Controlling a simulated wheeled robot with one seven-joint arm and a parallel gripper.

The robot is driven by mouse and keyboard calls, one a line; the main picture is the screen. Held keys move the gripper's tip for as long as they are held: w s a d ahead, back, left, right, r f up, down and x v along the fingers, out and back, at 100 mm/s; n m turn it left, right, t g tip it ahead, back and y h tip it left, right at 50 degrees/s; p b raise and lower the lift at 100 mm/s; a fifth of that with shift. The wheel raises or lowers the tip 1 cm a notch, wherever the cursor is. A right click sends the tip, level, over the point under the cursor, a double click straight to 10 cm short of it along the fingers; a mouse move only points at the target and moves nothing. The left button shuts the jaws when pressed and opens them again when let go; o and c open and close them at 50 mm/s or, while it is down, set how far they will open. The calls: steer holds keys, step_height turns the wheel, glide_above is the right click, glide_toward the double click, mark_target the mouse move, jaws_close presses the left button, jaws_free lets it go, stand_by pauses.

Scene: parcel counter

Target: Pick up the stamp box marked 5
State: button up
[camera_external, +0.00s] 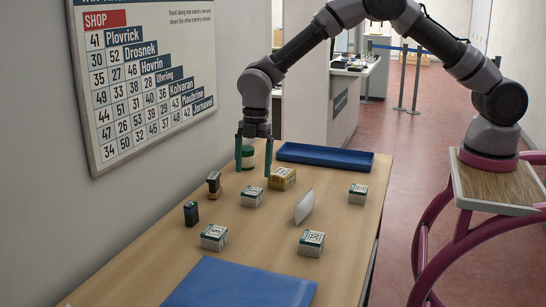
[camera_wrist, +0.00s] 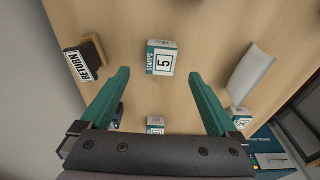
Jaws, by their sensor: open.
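The stamp box marked 5 (camera_wrist: 161,58), white and teal, stands in the upper middle of the wrist view, its number facing up. It appears to be the small white-and-green box (camera_external: 252,196) in the external view, standing on the counter near the wall side. My gripper (camera_external: 253,172) is above the counter, pointing down, a little beyond that box. In the wrist view my gripper (camera_wrist: 158,75) has its fingers spread wide and empty, with the box framed between and beyond the tips. The fingers appear clear of it.
The wall borders the left.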

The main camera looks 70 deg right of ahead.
mark_target(252, 190)
steer(key=f, duration=0.2)
steer(key=a+f, duration=0.1)
steer(key=f, duration=0.5)
steer(key=shift+a, duration=0.15)
steer(key=c, duration=1.5)
steer(key=shift+r, duration=0.15)
